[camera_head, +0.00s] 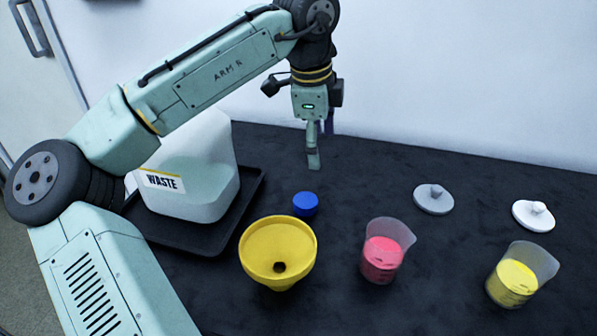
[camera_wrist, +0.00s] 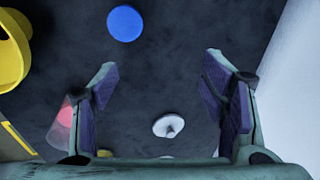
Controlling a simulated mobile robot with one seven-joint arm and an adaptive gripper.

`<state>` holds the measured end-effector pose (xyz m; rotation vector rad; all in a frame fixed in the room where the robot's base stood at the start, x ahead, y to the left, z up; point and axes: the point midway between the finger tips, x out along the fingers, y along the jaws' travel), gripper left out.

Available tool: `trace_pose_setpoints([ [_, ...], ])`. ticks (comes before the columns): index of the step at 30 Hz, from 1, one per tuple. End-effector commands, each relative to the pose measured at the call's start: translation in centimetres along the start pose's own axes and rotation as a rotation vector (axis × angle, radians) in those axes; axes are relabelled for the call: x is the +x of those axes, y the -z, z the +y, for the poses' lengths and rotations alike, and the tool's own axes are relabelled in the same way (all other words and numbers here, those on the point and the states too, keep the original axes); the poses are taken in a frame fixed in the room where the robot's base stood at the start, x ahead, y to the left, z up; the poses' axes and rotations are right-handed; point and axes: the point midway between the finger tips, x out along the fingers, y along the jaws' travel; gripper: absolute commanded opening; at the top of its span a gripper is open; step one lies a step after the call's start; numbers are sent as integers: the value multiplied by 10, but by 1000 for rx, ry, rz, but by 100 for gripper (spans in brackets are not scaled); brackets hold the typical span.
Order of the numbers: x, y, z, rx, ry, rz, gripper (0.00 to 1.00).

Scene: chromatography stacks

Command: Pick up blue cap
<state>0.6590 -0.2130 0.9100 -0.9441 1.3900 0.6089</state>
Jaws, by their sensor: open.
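A yellow funnel (camera_head: 278,240) stands close in front of the cap. A white waste container (camera_head: 205,185) sits on a black tray (camera_head: 190,238) to the left. Beakers of red (camera_head: 382,258) and yellow (camera_head: 512,283) liquid and two white lids (camera_head: 434,202) (camera_head: 533,218) are to the right.

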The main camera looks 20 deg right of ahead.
Motion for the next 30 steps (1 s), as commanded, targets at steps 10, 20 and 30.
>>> trace_pose_setpoints([
  [10,38,-15,38,29,-205,-75,67],
  [20,69,-17,44,28,-200,-74,67],
  [30,111,-22,55,27,-198,-73,67],
])
